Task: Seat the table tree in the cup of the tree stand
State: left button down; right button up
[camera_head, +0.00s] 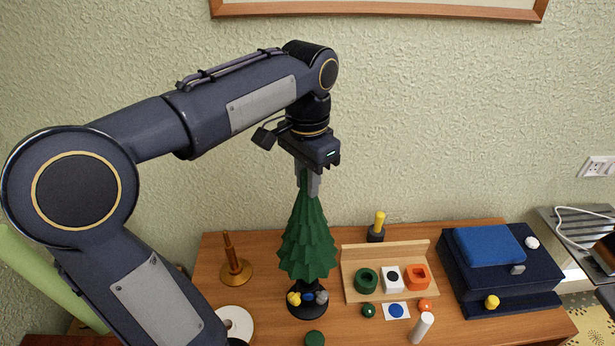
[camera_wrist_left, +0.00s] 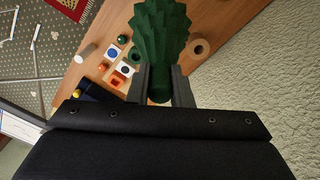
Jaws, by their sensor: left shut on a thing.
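The table tree (camera_head: 307,243), dark green with ragged tiers, hangs upright, top up, below my left gripper (camera_head: 308,188). The gripper points down and is shut on the tree's top end. In the left wrist view the tree (camera_wrist_left: 160,35) runs away from between the fingers of the left gripper (camera_wrist_left: 160,88). The tree stand (camera_head: 307,311) is a dark round base with yellow, blue and grey knobs, directly below the tree in the head view. The tree's lower end and the stand's cup are hidden, so I cannot tell whether they touch. My right gripper is not in view.
A copper-coloured post on a round base (camera_head: 236,262) and a white ring (camera_head: 235,324) stand left of the stand. A wooden rack (camera_head: 388,252) with several coloured blocks is close on the right. A dark blue box (camera_head: 500,265) sits farther right.

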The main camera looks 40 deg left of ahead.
aim_at(307, 206)
pick_arm(q)
jog(key=shift+f+b, duration=2.45)
jog(key=shift+f, duration=1.1)
jog(key=c, duration=1.2)
grip_release()
jog(key=shift+c, duration=0.2)
notch_tip(307, 206, up, 8)
jog(key=shift+f, duration=0.1)
jog(key=shift+c, duration=0.2)
